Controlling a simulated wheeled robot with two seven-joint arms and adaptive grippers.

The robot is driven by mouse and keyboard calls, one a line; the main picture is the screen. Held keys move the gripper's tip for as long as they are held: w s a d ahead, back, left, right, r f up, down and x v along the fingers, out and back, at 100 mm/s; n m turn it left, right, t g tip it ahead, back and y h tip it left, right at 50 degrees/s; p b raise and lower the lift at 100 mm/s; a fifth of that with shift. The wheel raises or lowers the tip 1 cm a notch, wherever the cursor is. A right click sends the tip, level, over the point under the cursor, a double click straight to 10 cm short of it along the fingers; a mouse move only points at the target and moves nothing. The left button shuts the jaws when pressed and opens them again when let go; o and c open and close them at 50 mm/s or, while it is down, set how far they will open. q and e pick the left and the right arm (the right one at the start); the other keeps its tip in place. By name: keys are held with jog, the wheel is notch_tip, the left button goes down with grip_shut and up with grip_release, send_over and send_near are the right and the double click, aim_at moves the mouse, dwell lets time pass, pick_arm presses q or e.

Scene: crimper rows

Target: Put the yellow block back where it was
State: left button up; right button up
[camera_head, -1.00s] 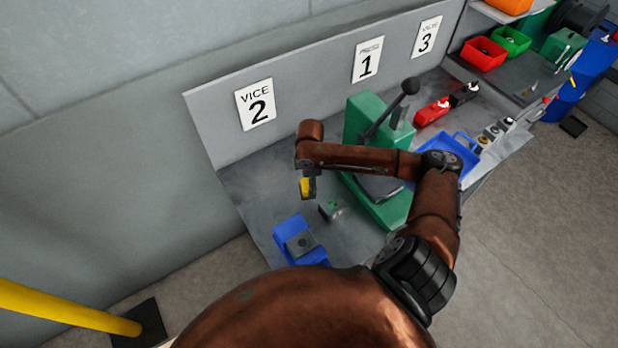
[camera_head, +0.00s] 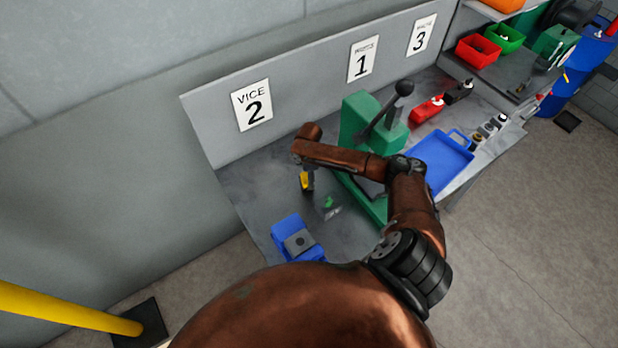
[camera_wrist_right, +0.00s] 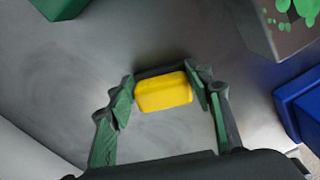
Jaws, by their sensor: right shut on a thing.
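The yellow block (camera_head: 304,181) is in my right gripper (camera_head: 307,184), which is over the grey bench left of the green press. In the right wrist view the yellow block (camera_wrist_right: 163,92) sits between the green-padded fingers of the right gripper (camera_wrist_right: 165,98), which is shut on it. I cannot tell whether the block touches the bench. My left gripper is not in view.
A grey block with green marks (camera_wrist_right: 291,25) is close by.

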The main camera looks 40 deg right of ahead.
jog(key=shift+f, duration=0.15)
jog(key=o, duration=1.1)
notch_tip(320, 180, up, 12)
jog(key=shift+r+b, duration=0.2)
jog(key=shift+b, duration=0.55)
